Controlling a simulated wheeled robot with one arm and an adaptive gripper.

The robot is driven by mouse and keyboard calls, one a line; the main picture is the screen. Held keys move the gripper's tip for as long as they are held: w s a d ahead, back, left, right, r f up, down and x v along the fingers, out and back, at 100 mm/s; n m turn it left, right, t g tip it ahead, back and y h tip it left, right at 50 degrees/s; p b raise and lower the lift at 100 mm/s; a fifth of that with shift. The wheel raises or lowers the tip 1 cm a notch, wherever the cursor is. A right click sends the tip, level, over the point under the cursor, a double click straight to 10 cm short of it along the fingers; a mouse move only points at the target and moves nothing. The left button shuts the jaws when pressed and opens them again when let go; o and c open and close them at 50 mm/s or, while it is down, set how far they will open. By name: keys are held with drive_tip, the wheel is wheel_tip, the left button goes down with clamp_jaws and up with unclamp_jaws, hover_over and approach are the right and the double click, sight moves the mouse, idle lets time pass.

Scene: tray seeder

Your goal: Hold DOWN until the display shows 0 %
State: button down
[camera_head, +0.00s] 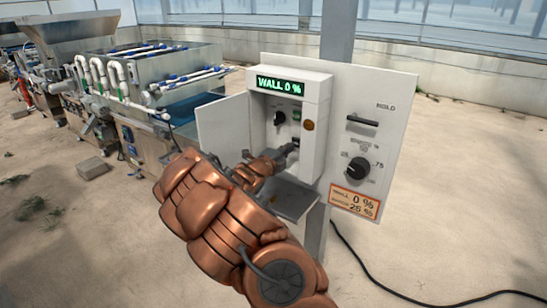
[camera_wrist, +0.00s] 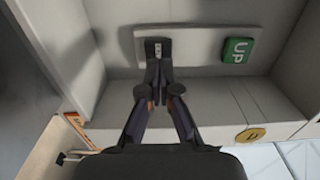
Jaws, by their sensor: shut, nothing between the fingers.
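The display (camera_head: 281,86) on the white control box reads "WALL 0 %" in green. My gripper (camera_head: 288,150) is shut and empty, and its tips reach into the open box. In the wrist view my gripper (camera_wrist: 158,66) has its closed fingertips at the dark button (camera_wrist: 153,47), whose white label is partly covered. I cannot tell whether the tips press it or stop just short. The green UP button (camera_wrist: 236,51) sits to the right on the same pale strip, clear of the fingers.
The box door (camera_head: 224,128) hangs open at the left. A side panel (camera_head: 385,100) holds a slot marked HOLD, a black knob (camera_head: 359,168) and an orange-edged card (camera_head: 354,202) reading 0 % and 25 %. A black cable (camera_head: 380,278) lies on the floor. Seeding machines stand at the left.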

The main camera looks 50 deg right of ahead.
drive_tip(key=s+a+b, duration=0.1)
drive_tip(key=a+b, duration=0.2)
drive_tip(key=a, duration=0.7)
drive_tip(key=shift+s, duration=0.15)
idle(0.4)
